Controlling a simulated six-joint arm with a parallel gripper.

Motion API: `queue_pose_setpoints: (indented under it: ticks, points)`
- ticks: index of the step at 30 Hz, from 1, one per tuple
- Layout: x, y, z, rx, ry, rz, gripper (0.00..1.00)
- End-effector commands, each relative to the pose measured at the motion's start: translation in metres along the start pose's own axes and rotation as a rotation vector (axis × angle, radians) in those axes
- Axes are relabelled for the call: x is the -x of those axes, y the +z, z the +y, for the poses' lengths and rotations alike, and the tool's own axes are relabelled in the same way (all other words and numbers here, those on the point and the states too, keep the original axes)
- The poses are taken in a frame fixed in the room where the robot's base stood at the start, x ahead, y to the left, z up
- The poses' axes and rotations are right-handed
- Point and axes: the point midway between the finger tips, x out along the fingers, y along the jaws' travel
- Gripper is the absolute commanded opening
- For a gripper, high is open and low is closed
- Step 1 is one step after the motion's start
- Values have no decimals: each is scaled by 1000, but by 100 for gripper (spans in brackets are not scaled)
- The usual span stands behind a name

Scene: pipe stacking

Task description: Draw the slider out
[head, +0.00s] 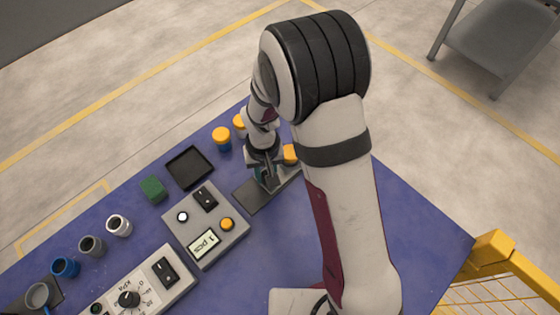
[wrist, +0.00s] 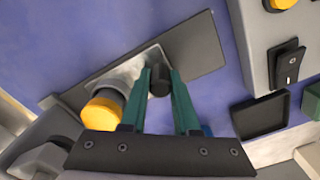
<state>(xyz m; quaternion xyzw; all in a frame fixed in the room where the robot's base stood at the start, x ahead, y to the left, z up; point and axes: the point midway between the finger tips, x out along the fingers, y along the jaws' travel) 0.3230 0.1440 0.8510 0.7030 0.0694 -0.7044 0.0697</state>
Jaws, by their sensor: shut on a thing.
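The slider unit is a dark grey flat plate (head: 250,197) on the blue table, also in the wrist view (wrist: 195,50). A light grey metal block (wrist: 125,73) sits on the plate, with a yellow-topped cylinder (wrist: 103,108) beside the block. A dark round knob (wrist: 160,80) stands up at the end of the block. My gripper (head: 267,178) is over the plate, with its teal fingers on both sides of the knob. In the wrist view my gripper (wrist: 160,74) is shut on this knob. The fingers partly hide the block, so I cannot tell how far the slider is out.
A control box (head: 205,225) with a switch and a yellow button stands left of the plate. A black tray (head: 189,167), a green block (head: 153,189) and yellow-capped parts (head: 221,137) are near the far edge.

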Motion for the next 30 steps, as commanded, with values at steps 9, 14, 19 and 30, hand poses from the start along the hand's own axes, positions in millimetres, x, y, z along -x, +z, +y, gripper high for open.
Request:
queue_pose_setpoints:
  ticks: [9,14,19,30]
  points:
    - [0,32,-48,3,0,3,0]
    - [0,34,-52,0,-1,2,0]
    - [0,35,-53,-1,-2,0,0]
    - [0,34,-51,0,-1,1,59]
